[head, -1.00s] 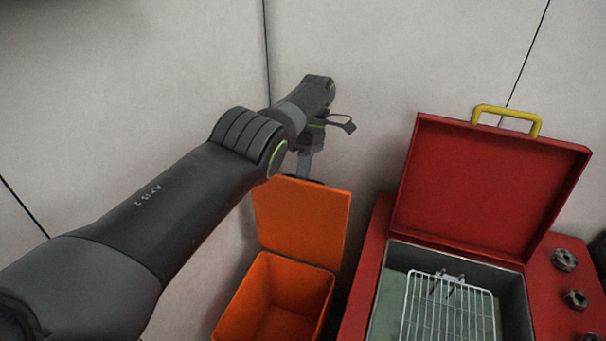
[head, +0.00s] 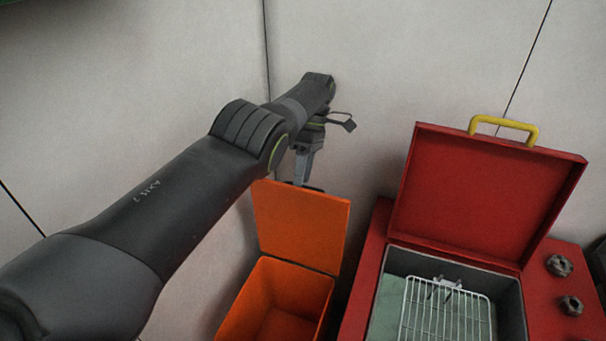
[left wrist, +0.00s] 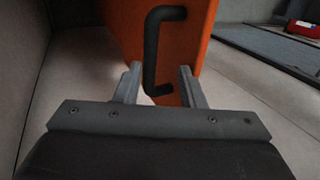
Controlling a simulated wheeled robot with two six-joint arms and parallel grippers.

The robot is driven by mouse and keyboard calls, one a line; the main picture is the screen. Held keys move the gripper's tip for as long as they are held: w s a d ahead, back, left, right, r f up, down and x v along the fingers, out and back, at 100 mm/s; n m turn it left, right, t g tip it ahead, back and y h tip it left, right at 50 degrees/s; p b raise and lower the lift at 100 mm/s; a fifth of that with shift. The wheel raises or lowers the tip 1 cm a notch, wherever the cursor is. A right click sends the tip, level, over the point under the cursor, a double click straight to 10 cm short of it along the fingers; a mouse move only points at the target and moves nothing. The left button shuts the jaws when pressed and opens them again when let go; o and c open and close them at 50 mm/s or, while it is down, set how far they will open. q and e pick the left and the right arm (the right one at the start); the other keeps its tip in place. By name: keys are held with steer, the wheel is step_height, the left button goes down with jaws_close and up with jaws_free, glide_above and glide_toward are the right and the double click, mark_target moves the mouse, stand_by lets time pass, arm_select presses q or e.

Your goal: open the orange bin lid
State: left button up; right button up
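The orange bin (head: 322,303) stands low in the middle of the head view with its inside open to sight. Its orange lid (head: 300,228) is raised and stands upright at the bin's back edge. My left gripper (head: 303,180) is behind the lid's top edge, its fingertips partly hidden there. In the left wrist view, the lid (left wrist: 188,40) shows its outer face with a black bar handle (left wrist: 152,50). My left gripper (left wrist: 158,76) is open, with its fingers on either side of the handle's lower part and gaps visible. My right gripper is in neither view.
A red case (head: 345,318) with a raised red lid (head: 480,195) and yellow handle (head: 505,124) stands right of the bin. A wire rack (head: 445,310) lies inside it. Dark knobs (head: 559,266) sit at its right. A pale wall (head: 400,60) is close behind.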

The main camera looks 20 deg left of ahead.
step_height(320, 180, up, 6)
steer(key=p, duration=0.5)
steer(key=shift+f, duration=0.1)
